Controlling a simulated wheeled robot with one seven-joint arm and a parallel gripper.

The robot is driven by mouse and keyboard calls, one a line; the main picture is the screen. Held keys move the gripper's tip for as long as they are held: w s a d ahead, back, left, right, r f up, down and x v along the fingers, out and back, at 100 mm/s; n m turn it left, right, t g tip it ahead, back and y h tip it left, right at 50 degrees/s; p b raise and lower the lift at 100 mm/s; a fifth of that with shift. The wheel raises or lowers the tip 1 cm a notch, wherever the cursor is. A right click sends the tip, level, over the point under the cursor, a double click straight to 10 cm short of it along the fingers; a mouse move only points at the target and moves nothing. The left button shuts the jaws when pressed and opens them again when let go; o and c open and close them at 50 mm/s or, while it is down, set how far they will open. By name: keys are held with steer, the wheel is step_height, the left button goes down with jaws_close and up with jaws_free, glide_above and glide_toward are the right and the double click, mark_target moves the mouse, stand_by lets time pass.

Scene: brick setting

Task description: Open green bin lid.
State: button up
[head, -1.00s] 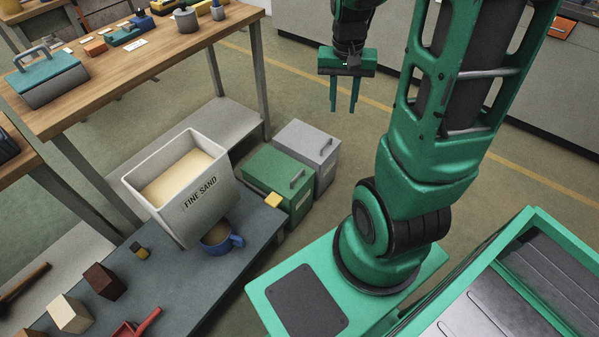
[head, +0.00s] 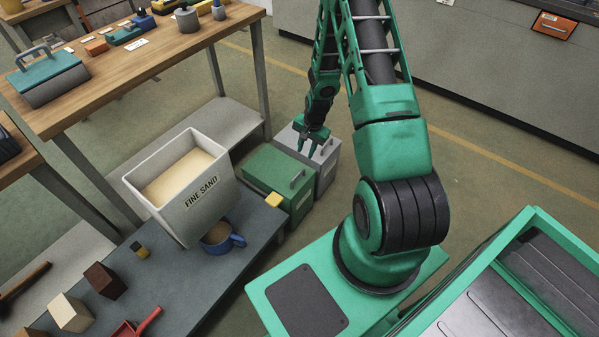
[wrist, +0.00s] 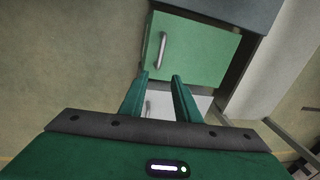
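The green bin (head: 277,180) stands on the floor beside the low grey table, its lid closed, with a grey bar handle (head: 297,179) near the lid's right edge. In the wrist view the green lid (wrist: 200,52) lies ahead of the fingers, its handle (wrist: 161,50) left of the lid's middle. My gripper (head: 306,152) is above the lid of the grey bin, just behind the green bin's handle. In the wrist view my gripper (wrist: 160,78) is open and empty, its fingertips near the handle but not around it.
The grey bin (head: 326,166) stands against the green bin's far side. The white fine sand box (head: 205,205) and a blue mug (head: 238,240) stand on the low table (head: 185,285). Floor to the right is clear.

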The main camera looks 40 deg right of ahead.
glide_toward(299, 174)
steer(key=shift+m, duration=0.4)
steer(key=f, duration=0.3)
steer(key=w+f, duration=0.1)
steer(key=f, duration=0.3)
steer(key=shift+w+a+f, duration=0.15)
steer(key=shift+w+f, duration=0.1)
steer(key=shift+f, duration=0.1)
steer(key=shift+c, duration=0.2)
